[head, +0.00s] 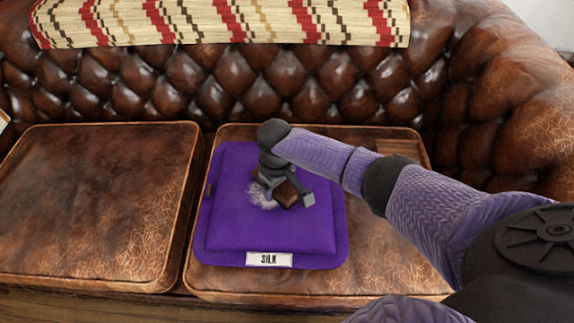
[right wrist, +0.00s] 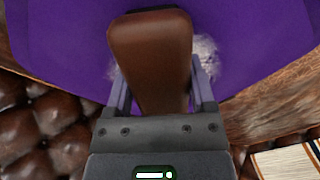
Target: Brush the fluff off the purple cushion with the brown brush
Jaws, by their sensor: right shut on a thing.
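The purple cushion (head: 235,222) lies flat on the right seat of the brown leather sofa, with a white label reading "SILK" at its front edge. A patch of pale fluff (head: 261,196) sits near the middle of the cushion; it also shows beside the brush in the right wrist view (right wrist: 206,58). My right gripper (head: 285,191) is over the cushion, shut on the brown brush (right wrist: 150,50). The brush is over or beside the fluff and partly hides it; I cannot tell whether its bristles touch the cloth. My left gripper is not in view.
The left sofa seat (head: 95,200) is bare. The tufted backrest (head: 190,85) rises behind, with a striped woven throw (head: 225,22) along its top. The sofa's armrest (head: 520,110) stands at the right.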

